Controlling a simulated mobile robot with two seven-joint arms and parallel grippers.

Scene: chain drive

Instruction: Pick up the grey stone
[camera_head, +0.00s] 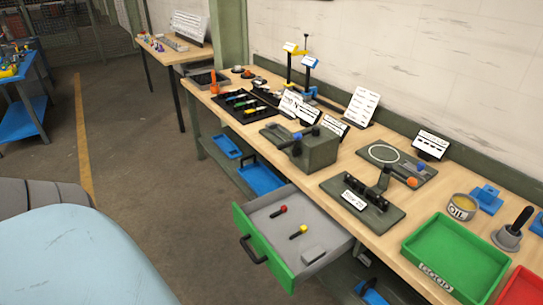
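A small grey block (313,254), which looks like the grey stone, lies flat in the open green-fronted drawer (258,250), near its front right corner. A red-and-black piece (279,211) and a yellow-and-black piece (298,232) lie in the same drawer, farther back and to the left of the block. The drawer is pulled out from under the workbench. Neither of my grippers shows in this view.
The workbench (233,121) holds a grey vise-like block (312,150), a dark fixture plate (362,205), an oil tin (462,207) and a green tray (455,258). Blue bins (259,179) sit below the bench. The floor left of the drawer is open.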

